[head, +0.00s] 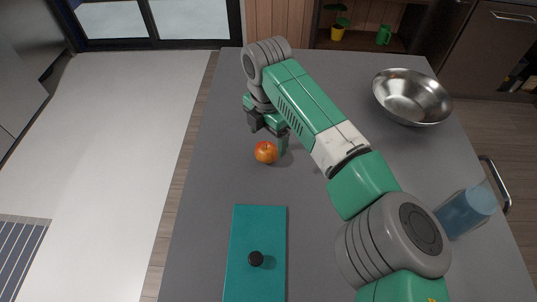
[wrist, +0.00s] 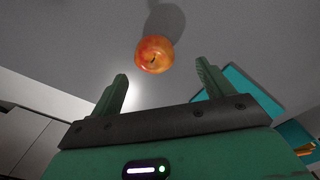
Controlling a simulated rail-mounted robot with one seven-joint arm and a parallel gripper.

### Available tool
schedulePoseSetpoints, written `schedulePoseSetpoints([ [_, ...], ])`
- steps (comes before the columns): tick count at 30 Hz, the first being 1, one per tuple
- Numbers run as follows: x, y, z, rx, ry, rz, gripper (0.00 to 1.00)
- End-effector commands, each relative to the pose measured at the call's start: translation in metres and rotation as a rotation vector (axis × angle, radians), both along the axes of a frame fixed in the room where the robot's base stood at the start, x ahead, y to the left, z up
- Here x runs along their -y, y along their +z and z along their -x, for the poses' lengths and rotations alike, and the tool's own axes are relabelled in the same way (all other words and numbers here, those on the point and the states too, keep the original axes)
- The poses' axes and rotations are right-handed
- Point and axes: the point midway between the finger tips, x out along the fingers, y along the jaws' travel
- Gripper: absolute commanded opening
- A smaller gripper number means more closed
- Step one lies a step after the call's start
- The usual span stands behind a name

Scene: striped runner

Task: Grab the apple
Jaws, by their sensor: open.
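In the wrist view the apple (wrist: 154,54) lies just beyond the fingertips, between the lines of the two fingers and a little left of centre. My gripper (head: 268,136) is close beside the apple in the head view, partly hidden by my arm. In the wrist view my gripper (wrist: 161,72) has its fingers wide apart with nothing between them. The apple appears apart from both fingers.
A teal board (head: 258,225) with a black knob (head: 256,258) lies in front of the apple. A metal bowl (head: 411,97) stands at the back right. A blue-filled clear container (head: 466,212) stands at the right, near my arm. The countertop left of the apple is clear.

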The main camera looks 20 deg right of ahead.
Motion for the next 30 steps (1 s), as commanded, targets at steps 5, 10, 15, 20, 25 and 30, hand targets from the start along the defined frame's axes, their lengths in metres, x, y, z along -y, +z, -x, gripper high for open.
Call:
schedulePoseSetpoints([
  [5, -0.001, -0.015, -0.002, 0.001, 0.0, 0.0, 0.8],
  [10, 0.001, -0.048, -0.009, 0.001, -0.001, 0.002, 0.8],
  [15, 0.0, -0.062, -0.008, 0.002, 0.0, 0.0, 0.8],
  [20, 0.0, -0.061, -0.008, 0.002, 0.0, -0.001, 0.8],
  [25, 0.0, -0.061, -0.008, 0.002, 0.0, -0.001, 0.56],
  [30, 0.0, -0.061, -0.009, 0.002, 0.0, -0.001, 0.28],
])
